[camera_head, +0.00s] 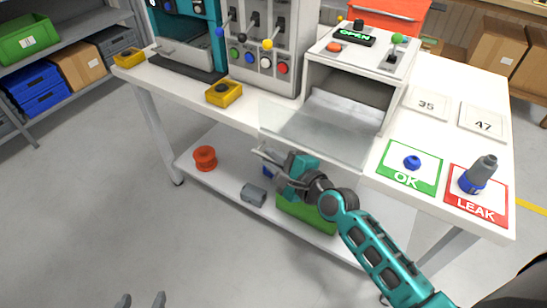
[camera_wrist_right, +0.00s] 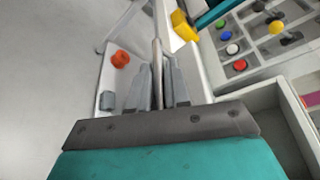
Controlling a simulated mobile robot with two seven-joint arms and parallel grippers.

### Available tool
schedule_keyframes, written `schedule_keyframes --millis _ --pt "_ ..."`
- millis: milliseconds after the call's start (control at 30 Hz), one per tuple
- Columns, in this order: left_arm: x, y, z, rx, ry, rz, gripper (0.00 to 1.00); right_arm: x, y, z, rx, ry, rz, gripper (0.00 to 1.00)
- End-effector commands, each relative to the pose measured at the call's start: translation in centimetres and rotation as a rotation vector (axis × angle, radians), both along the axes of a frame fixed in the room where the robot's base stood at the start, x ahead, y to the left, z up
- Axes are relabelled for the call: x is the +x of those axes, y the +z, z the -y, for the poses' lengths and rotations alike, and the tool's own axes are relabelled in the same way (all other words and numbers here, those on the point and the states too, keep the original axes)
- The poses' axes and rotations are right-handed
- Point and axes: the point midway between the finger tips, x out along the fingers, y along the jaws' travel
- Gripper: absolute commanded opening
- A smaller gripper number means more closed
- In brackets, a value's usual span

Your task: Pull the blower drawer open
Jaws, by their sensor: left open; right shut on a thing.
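In the right wrist view, a thin pale bar, the handle (camera_wrist_right: 157,55), runs between the fingers of my right gripper (camera_wrist_right: 158,85). The gripper hides part of the handle in the head view. My left gripper (camera_head: 140,301) is open and empty low at the left, away from the bench.
A lower shelf holds an orange spool (camera_head: 204,158) and green bin (camera_head: 307,213). Floor at left is clear.

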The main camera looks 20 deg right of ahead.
Motion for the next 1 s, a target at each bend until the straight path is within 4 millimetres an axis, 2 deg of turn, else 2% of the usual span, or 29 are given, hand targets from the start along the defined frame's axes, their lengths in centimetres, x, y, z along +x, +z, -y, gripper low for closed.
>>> schedule_keyframes --millis 433,467,533,833,1000 --pt "0.4 0.3 0.0 -0.001 0.0 0.009 0.65 0.0 0.0 0.0 -0.001 0.0 0.0 0.0" --pt "0.4 0.3 0.0 -0.001 0.0 0.01 0.65 0.0 0.0 0.0 -0.001 0.0 0.0 0.18" --pt "0.4 0.3 0.0 0.0 -0.001 0.01 0.65 0.0 0.0 0.0 -0.001 0.0 0.0 0.23" --pt "0.4 0.4 0.0 0.0 0.0 0.009 0.65 -0.3 0.1 0.1 -0.001 0.0 0.0 0.23" --pt "0.3 0.6 0.0 0.001 0.0 0.009 0.65 -2.3 0.5 0.8 -0.002 0.0 -0.002 0.23"
